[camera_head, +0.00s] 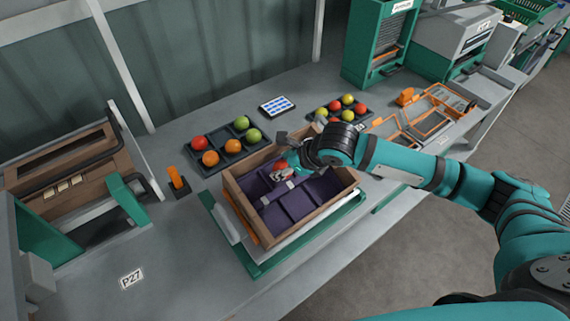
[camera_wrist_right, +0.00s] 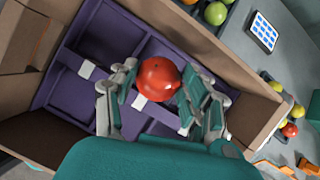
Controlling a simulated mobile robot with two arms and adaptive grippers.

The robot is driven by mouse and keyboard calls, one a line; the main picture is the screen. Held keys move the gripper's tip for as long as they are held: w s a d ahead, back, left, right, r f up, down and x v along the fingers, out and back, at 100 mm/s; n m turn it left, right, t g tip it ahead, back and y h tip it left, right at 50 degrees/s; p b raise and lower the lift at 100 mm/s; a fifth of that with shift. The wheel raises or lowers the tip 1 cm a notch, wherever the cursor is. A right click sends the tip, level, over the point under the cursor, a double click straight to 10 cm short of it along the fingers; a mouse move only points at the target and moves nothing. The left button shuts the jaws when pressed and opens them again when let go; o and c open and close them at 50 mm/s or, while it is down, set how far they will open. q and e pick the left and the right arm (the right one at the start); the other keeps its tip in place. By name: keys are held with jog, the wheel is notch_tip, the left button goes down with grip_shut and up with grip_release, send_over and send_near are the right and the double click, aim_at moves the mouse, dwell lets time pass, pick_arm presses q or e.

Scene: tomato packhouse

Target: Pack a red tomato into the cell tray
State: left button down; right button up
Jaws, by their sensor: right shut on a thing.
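My right gripper (camera_head: 284,174) is shut on a red tomato (camera_head: 281,166) over the back part of the cell tray. In the right wrist view the tomato (camera_wrist_right: 158,79) sits between the two fingers of the gripper (camera_wrist_right: 160,92). The cell tray (camera_head: 272,222) is a purple insert with several compartments inside a brown box (camera_head: 262,236). The visible cells hold no tomatoes. I cannot tell whether the tomato touches the tray. My left gripper is not in view.
A dark tray (camera_head: 224,161) behind the box holds red, orange and green tomatoes. Another group of tomatoes (camera_head: 335,105) lies farther right. A tablet (camera_head: 277,105) lies on the bench between them. An orange-topped post (camera_head: 176,178) stands left. The front-left bench is clear around the P27 label (camera_head: 131,279).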

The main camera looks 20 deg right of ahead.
jog(key=shift+w+f, duration=0.15)
jog(key=shift+f, duration=0.25)
dwell(0.3)
jog(key=o, duration=0.9)
notch_tip(320, 180, up, 11)
jog(key=s+p, duration=0.2)
jog(key=p, duration=0.9)
jog(key=shift+s+d+f+p, duration=0.2)
jog(key=shift+s+d+p, duration=0.15)
jog(key=shift+s+d, duration=0.1)
